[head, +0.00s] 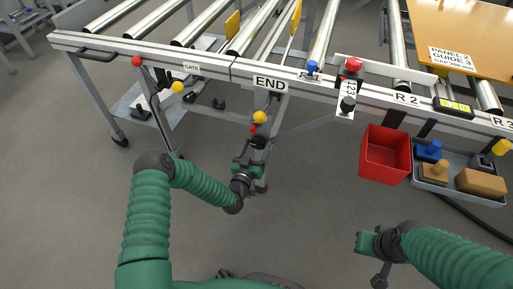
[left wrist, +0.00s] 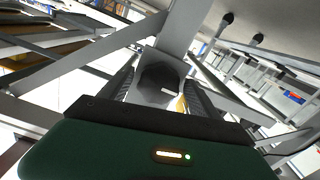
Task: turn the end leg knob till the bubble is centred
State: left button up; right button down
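The END leg runs down below the END label (head: 270,84) on the conveyor rail. A dark knob (head: 258,142) sits on it, below a yellow ball (head: 259,117) and a small red part. My left gripper (head: 248,168) is just below and beside this knob. In the left wrist view the dark knob (left wrist: 160,75) shows between the spread fingers (left wrist: 160,100); contact is not clear. The spirit level (head: 453,107), a yellow-green vial in a black case, sits on the right rail; its bubble is too small to read. My right gripper (head: 366,243) is low at right, its fingers unclear.
A red bin (head: 385,154) hangs under the rail at right. A grey tray (head: 461,196) beside it holds blue and wooden pieces. A red-topped post (head: 353,66) stands at the rail. Conveyor rollers (head: 207,22) lie behind. The floor in front is clear.

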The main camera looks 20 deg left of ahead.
pick_arm(q)
jog(key=c, duration=1.2)
jog(key=shift+n, duration=0.5)
jog(key=n+p, duration=0.1)
jog(key=n, duration=0.1)
jog(key=shift+n, duration=0.4)
jog(key=n, duration=0.3)
jog(key=shift+n+p, duration=0.35)
jog(key=shift+n, duration=0.05)
jog(key=n, duration=0.3)
jog(key=shift+d+n, duration=0.1)
jog(key=shift+n, duration=0.2)
jog(key=shift+s+n, duration=0.1)
jog(key=shift+n, duration=1.7)
